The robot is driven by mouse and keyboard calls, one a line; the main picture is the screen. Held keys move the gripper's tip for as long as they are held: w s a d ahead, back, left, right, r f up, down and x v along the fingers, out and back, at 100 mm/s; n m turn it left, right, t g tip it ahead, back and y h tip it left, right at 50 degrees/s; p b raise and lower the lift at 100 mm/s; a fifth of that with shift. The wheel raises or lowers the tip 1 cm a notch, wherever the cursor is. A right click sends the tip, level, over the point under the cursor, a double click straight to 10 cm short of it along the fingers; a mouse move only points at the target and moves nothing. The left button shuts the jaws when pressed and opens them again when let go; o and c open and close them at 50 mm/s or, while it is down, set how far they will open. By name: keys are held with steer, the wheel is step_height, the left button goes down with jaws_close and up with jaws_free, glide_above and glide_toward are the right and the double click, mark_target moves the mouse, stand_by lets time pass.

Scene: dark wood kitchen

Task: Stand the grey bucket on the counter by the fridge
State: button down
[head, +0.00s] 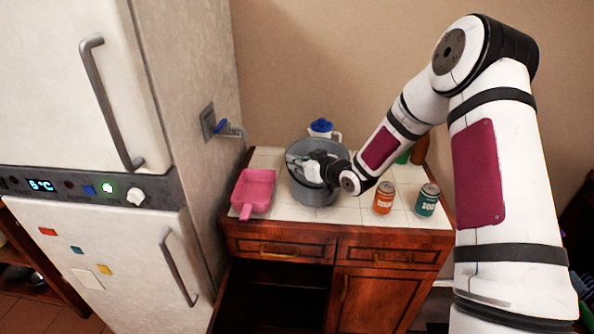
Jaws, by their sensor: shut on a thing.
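The grey bucket (313,194) is upright at the middle of the tiled counter (355,211), just right of the fridge (190,60). Its base appears to be on or very close to the counter top; I cannot tell whether it touches. My gripper (308,168) reaches in from the right and is shut on the bucket near its upper rim. The fingertips are small in the picture and partly lost against the bucket's inside.
A pink dustpan-like tray (254,190) lies left of the bucket. An orange can (384,198) and a teal can (427,200) stand at the front right. A blue-topped item (321,127) is behind the bucket, and green and brown bottles (419,150) stand behind my arm.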

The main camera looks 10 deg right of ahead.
mark_target(297, 181)
steer(key=shift+w+d, duration=0.15)
steer(key=shift+w, duration=0.2)
steer(key=shift+f, duration=0.15)
steer(key=shift+f+p, duration=0.35)
steer(key=shift+f, duration=1.25)
steer(key=c, duration=1.7)
jaws_free()
steer(key=shift+o, duration=0.2)
